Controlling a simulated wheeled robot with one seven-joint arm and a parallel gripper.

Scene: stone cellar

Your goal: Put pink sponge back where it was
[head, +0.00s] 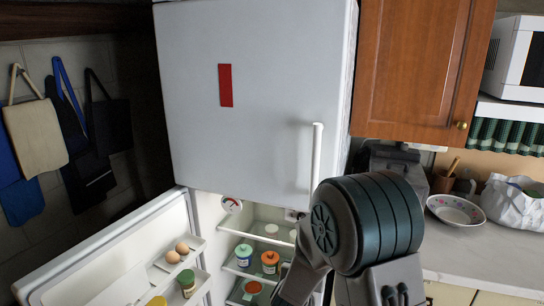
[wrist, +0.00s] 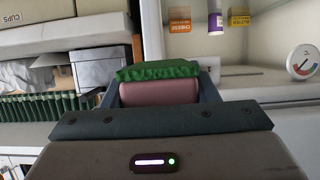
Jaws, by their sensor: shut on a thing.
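The pink sponge (wrist: 160,90) with a green top layer shows in the wrist view. My gripper (wrist: 159,84) is shut on it, with one dark finger on each side. The sponge is held up in front of the wrist, and its lower part is hidden behind my gripper's body. In the head view my arm fills the lower middle right, in front of the fridge. The sponge and my fingertips cannot be made out there.
The fridge's lower door (head: 120,262) stands open at the left, with eggs (head: 177,253) and jars on its racks. Jars stand on the shelves inside. A counter (head: 480,248) at the right bears a bowl (head: 456,210) and a white bag (head: 511,203).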

